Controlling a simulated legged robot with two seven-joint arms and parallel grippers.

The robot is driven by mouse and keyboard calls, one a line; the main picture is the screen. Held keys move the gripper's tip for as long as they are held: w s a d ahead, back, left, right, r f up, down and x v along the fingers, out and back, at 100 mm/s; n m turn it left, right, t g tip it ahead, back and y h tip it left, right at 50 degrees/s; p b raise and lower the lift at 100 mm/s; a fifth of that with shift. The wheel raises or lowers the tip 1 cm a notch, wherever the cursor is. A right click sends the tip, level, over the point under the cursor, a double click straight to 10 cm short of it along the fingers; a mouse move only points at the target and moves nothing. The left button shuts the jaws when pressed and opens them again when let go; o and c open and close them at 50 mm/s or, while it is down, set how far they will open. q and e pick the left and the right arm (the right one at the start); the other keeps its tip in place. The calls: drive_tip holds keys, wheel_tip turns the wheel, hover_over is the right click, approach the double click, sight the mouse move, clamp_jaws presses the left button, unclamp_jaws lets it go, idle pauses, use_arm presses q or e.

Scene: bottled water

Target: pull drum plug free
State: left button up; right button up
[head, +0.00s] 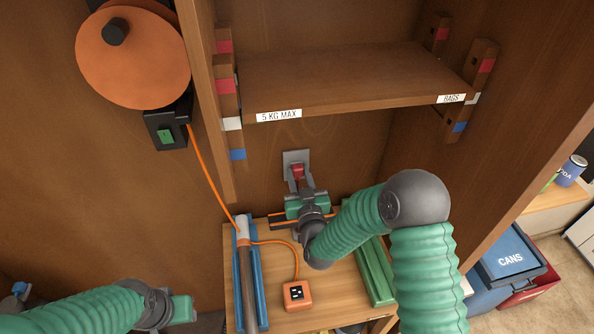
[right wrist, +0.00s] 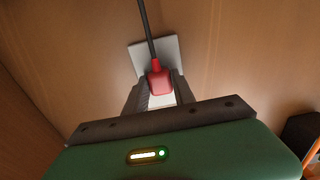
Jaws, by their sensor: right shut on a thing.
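A red plug (head: 297,171) sits at a pale grey wall plate (head: 290,157) on the back panel, below the upper shelf. In the right wrist view the red plug (right wrist: 159,80) is between my fingers, with a dark cord running up from it. My right gripper (head: 297,184) is shut on the plug, close in front of the plate. Whether the plug is fully seated cannot be told. An orange cable drum (head: 150,60) hangs at upper left; its orange cable runs down to the lower shelf. My left gripper (head: 181,309) is low at left, its fingertips not visible.
The upper shelf (head: 340,75) overhangs the socket. The lower shelf (head: 275,318) carries an orange socket box (head: 297,294), a blue rail (head: 237,285) and a green rail (head: 372,270). A side panel stands at right, with a blue cans bin (head: 508,262) beyond.

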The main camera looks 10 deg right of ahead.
clamp_jaws()
drive_tip(key=shift+s, duration=3.05)
